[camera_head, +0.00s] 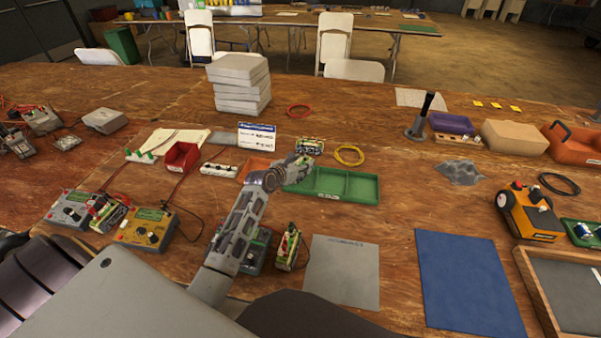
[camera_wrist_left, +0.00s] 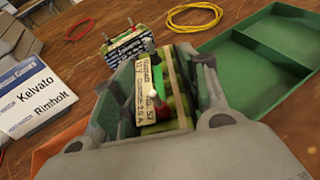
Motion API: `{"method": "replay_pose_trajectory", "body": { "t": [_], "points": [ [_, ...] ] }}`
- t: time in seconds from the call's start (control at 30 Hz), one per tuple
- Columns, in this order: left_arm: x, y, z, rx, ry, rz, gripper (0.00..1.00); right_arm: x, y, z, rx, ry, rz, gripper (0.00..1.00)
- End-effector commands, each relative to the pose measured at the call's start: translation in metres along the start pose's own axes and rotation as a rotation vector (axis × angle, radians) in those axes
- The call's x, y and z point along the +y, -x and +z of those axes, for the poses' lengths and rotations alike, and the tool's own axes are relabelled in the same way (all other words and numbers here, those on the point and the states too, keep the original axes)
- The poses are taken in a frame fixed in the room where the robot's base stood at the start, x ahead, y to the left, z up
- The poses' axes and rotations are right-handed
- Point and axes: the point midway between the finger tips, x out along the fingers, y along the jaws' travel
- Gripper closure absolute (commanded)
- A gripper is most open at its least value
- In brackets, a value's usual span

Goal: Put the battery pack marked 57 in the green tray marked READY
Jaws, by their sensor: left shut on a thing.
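My left gripper (camera_head: 297,167) is shut on a battery pack (camera_wrist_left: 162,100) with green-yellow cells and a white label; the label seems to read 57, but the print is small. In the left wrist view the pack sits between the fingers (camera_wrist_left: 165,85). In the head view the gripper is at the left end of the green tray (camera_head: 363,190) and hides part of it. The tray is empty where visible, with a divider and a small front label too small to read. It also shows at right in the left wrist view (camera_wrist_left: 238,52). My right gripper is not in view.
Another battery pack (camera_head: 310,146) stands behind the tray, beside a yellow cable loop (camera_head: 349,155). An orange tray (camera_head: 256,166) lies left of the gripper. A further pack (camera_head: 289,247) stands near the grey mat (camera_head: 342,272). Chargers (camera_head: 145,228) are at left. The blue mat (camera_head: 468,280) is clear.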

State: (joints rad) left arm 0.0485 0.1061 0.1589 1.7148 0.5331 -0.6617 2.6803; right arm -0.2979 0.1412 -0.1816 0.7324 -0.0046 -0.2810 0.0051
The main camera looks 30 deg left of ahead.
Motion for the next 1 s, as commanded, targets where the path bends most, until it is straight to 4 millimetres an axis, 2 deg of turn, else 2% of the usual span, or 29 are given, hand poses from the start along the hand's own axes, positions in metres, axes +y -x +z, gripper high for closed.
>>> {"method": "replay_pose_trajectory", "body": {
  "t": [0.17, 0.3, 0.43, 0.83, 0.87, 1.0],
  "points": [
    [0.0, -0.006, -0.015, -0.002, -0.003, 0.0, 1.0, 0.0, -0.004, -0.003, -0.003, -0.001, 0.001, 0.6],
    [0.001, -0.011, -0.026, -0.002, -0.002, 0.001, 1.0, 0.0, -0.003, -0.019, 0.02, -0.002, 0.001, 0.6],
    [0.001, -0.013, -0.029, -0.004, -0.001, 0.001, 1.0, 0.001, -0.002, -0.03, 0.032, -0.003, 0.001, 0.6],
    [0.001, -0.013, -0.031, -0.004, 0.0, 0.001, 1.0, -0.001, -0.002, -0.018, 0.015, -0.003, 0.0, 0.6],
    [0.0, -0.014, -0.034, 0.001, 0.0, 0.0, 0.52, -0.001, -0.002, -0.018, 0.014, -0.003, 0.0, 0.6],
    [0.0, -0.013, -0.034, 0.001, 0.0, 0.0, 0.34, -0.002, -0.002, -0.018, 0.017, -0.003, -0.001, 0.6]
  ]
}}
